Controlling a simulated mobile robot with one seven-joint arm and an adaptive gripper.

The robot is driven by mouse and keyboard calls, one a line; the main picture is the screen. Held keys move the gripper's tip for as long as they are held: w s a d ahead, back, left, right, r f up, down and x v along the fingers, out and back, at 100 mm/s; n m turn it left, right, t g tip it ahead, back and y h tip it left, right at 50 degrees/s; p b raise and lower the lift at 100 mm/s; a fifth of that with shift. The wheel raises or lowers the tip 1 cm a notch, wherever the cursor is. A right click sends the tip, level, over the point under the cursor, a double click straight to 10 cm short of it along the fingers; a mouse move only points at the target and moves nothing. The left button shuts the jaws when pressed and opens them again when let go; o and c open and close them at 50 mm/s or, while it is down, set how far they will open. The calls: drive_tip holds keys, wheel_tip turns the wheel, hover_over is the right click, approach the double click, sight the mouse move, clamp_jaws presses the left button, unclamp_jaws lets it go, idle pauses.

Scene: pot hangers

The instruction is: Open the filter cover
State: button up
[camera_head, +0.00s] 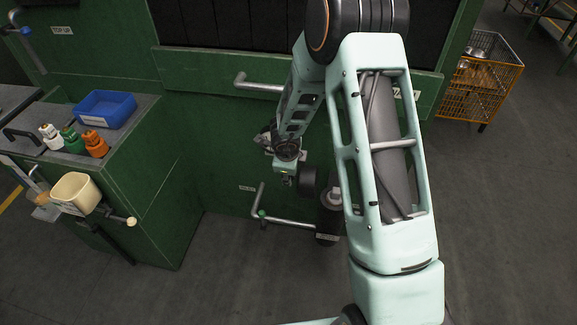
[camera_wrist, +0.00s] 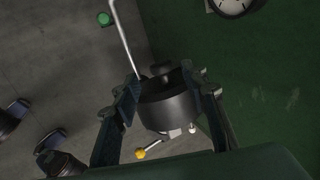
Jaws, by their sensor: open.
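A dark round housing with a smaller knob on top, which looks like the filter cover (camera_wrist: 168,108), sits between my gripper's two fingers (camera_wrist: 162,80) in the wrist view. The fingers are apart, one on each side of it. I cannot tell whether either finger touches it. In the camera_head view, my gripper (camera_head: 289,180) is low in front of the green wall. A black cylinder (camera_head: 308,183) shows just to its right. My arm hides part of this area.
A bent metal pipe (camera_head: 285,222) with a green fitting runs low along the wall, and a metal handle (camera_head: 258,86) juts out above. A small yellow-tipped lever (camera_wrist: 141,154) lies below the housing. A green bench (camera_head: 140,190) with a blue bin (camera_head: 104,108) stands left.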

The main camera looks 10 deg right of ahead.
drive_tip(key=shift+v, duration=2.7)
